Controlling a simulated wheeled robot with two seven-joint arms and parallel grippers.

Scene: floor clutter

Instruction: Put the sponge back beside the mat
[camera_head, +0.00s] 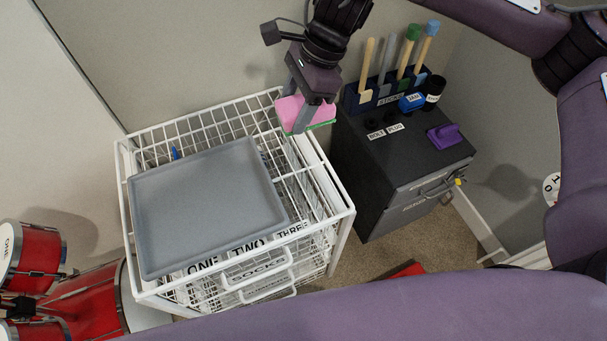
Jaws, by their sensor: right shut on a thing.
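A pink sponge (291,109) with a green underside is held in my right gripper (304,115), which comes down from the top of the view. The fingers are shut on the sponge. The sponge is over the back right corner of a white wire drawer unit; I cannot tell whether it touches the wires. A grey rectangular panel with a raised rim (205,205) lies on top of the unit, left of and nearer than the sponge. It is the only thing in view that resembles a mat. My left gripper is not in view.
The wire drawer unit (346,212) has labels ONE, TWO, THREE and SOCKS. A dark cabinet (400,165) to its right bears upright sticks, small jars and a purple item (444,137). Red drums (35,252) stand at the lower left. A wall is behind.

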